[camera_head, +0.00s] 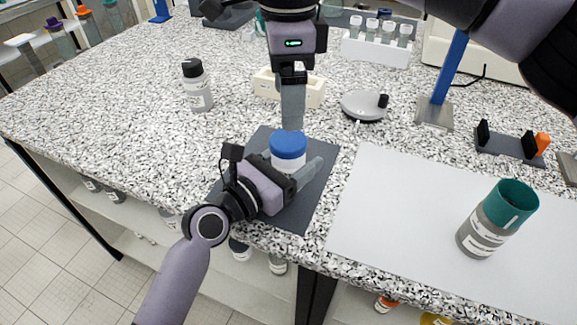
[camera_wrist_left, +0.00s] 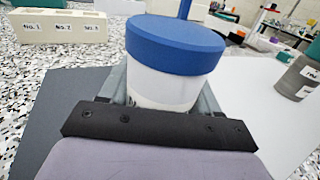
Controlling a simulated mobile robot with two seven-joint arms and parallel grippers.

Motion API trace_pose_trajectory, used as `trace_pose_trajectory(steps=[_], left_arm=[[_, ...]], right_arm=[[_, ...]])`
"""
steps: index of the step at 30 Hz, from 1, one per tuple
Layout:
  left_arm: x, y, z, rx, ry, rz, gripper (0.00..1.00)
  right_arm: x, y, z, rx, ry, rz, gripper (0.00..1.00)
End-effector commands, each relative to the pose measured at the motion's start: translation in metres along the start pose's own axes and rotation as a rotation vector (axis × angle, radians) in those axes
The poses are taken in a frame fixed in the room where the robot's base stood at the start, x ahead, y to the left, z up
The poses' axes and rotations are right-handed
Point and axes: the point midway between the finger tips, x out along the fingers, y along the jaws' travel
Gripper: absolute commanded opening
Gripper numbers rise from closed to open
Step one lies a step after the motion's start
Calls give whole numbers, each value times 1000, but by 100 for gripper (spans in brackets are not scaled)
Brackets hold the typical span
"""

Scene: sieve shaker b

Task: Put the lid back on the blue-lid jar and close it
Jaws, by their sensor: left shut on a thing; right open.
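The jar (camera_wrist_left: 160,88) has a white body and stands upright on a dark mat (camera_head: 313,205). The blue lid (camera_head: 288,145) sits level on the jar's mouth; whether it is screwed tight I cannot tell. My left gripper (camera_head: 297,169) is shut on the jar body below the lid, with a finger on each side in the left wrist view. My right gripper (camera_head: 292,128) points straight down just above and behind the lid, open and empty. Its fingers show edge-on and look clear of the lid, though the exact gap is hard to judge.
A white sheet (camera_head: 390,215) lies right of the mat with a grey, teal-topped container (camera_head: 482,232) on it. A black-capped bottle (camera_head: 197,88), a cream block (camera_head: 262,85), a round grey device (camera_head: 364,105) and a blue post (camera_head: 449,68) stand behind.

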Motion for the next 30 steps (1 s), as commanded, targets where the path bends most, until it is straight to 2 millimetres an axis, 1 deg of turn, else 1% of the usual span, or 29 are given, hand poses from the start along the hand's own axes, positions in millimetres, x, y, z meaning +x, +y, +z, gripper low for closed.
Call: trace_pose_trajectory(steps=[3,6,16,19,23,30], left_arm=[[0,0,0,0,1,0,0],[0,0,0,0,1,0,0],[0,0,0,0,1,0,0],[0,0,0,0,1,0,0],[0,0,-1,0,1,0,0],[0,0,0,0,1,0,0]], right_arm=[[0,0,0,80,-1,2,85],[0,0,0,114,0,0,85],[0,0,0,123,0,1,85],[4,0,-1,123,0,1,85],[19,0,-1,123,-1,4,85],[56,0,-1,121,0,4,85]])
